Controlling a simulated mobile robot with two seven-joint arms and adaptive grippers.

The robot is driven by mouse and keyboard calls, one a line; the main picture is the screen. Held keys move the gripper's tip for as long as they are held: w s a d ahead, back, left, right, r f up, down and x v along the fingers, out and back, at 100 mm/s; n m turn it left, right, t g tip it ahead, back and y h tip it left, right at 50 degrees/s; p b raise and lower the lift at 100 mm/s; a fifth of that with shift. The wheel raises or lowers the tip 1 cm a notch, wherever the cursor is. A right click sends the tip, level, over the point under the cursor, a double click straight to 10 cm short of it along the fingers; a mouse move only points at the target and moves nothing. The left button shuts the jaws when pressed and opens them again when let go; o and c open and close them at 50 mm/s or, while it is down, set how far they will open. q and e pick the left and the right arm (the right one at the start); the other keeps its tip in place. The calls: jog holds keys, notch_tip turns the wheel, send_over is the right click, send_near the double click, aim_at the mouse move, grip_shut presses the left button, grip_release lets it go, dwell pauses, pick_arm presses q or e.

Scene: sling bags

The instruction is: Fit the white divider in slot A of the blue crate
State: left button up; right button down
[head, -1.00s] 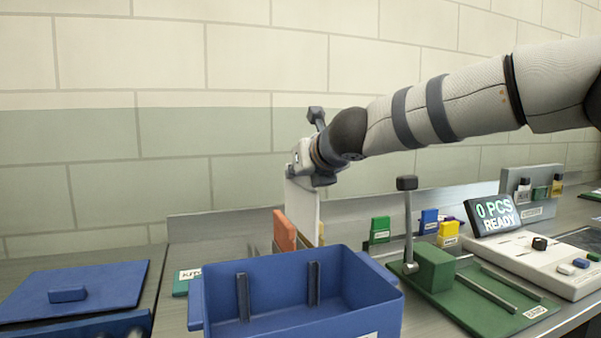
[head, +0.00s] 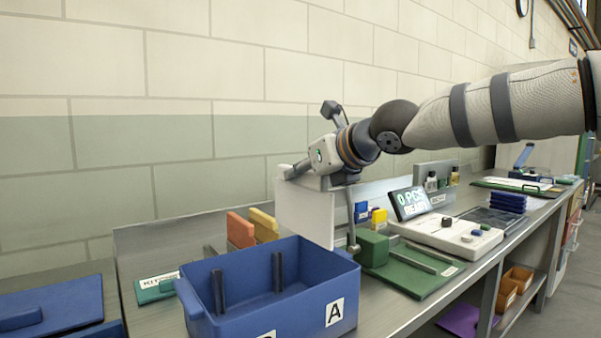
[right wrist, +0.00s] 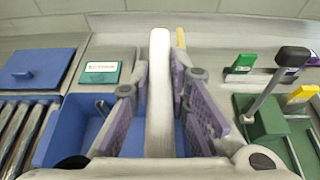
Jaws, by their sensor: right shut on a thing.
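My right gripper (head: 312,174) is shut on the white divider (head: 304,214), a thin flat panel. It holds it upright behind the blue crate's back right corner, outside the crate. In the right wrist view the divider (right wrist: 159,95) is edge-on between the purple finger pads. The blue crate (head: 300,308) is open on top, with a label A on its right front face and a second label partly cut off. Dark upright rails (head: 278,272) stand on its inner wall. In the right wrist view the crate (right wrist: 62,140) lies below the fingers. My left gripper is not in view.
An orange divider (head: 240,230) and a yellow divider (head: 263,224) stand behind the crate. A green fixture with an upright lever (head: 372,248) is close on the right. A control panel with a display (head: 411,203) stands beyond. A blue lid (head: 50,295) is at left.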

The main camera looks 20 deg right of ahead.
aim_at(298, 204)
jog(key=shift+f, duration=0.3)
jog(key=f, duration=0.3)
jog(key=f+b, duration=0.1)
jog(key=f, duration=0.1)
jog(key=shift+a+f, duration=0.15)
jog(key=shift+a, duration=0.15)
jog(key=shift+f, duration=0.15)
jog(key=shift+w+d, duration=0.1)
jog(key=shift+d, duration=0.1)
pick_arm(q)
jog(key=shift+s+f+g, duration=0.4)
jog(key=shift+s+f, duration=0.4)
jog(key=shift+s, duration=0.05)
pick_arm(e)
jog(key=shift+d+r, duration=0.15)
jog(key=shift+r, duration=0.1)
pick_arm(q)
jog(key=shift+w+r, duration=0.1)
